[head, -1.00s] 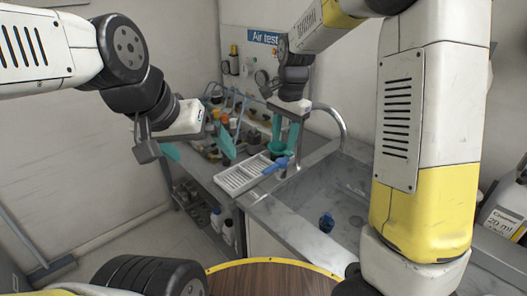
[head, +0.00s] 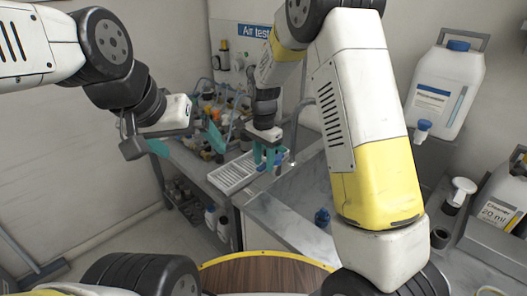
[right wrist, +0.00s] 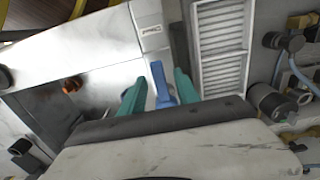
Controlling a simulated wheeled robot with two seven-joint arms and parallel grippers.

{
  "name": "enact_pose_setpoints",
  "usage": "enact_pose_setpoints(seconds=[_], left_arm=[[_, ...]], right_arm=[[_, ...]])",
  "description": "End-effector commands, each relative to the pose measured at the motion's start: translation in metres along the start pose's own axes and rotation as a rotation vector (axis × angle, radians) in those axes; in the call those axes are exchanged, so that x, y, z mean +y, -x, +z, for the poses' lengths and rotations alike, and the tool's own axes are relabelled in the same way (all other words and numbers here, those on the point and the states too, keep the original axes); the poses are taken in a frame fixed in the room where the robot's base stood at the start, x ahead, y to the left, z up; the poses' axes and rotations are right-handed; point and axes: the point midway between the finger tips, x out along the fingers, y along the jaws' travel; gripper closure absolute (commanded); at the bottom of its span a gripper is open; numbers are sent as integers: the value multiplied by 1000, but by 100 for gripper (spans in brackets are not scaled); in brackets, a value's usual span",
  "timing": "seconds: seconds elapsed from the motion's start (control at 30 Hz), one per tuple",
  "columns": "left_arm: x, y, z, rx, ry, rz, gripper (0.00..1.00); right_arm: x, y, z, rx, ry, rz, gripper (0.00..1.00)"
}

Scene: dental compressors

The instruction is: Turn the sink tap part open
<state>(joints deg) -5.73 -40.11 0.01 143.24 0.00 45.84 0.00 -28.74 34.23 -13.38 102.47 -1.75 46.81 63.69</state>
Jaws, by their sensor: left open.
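The sink tap has a curved metal spout (head: 297,117) in the head view. Its blue lever (right wrist: 159,82) shows clearly in the right wrist view, pointing between the two teal fingers of my right gripper (right wrist: 158,90). The fingers are apart, one on each side of the lever; the one on the right looks very close to it, and I cannot tell whether it touches. In the head view my right gripper (head: 267,158) is low over the sink's left edge and mostly hides the lever. My left gripper (head: 190,146) is open and empty in the air at the left.
A white slatted tray (head: 233,173) lies beside the sink (head: 290,215), close to my right gripper; it also shows in the right wrist view (right wrist: 222,45). A blue object (head: 322,217) is in the basin. Bottles and instruments crowd the back counter.

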Motion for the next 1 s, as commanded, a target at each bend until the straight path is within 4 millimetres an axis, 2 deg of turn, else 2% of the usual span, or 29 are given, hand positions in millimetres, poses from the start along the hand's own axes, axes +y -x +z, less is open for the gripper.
enact_pose_setpoints(seconds=[0.23,0.4,0.43,1.0], left_arm=[[0,0,0,0,0,0,0],[0,0,0,0,0,0,0],[0,0,0,0,0,0,0],[0,0,0,0,0,0,0]], right_arm=[[0,-1,0,0,0,-1,64],[0,0,0,0,0,-1,97],[0,0,0,0,0,-1,100],[0,0,0,0,1,-1,100]])
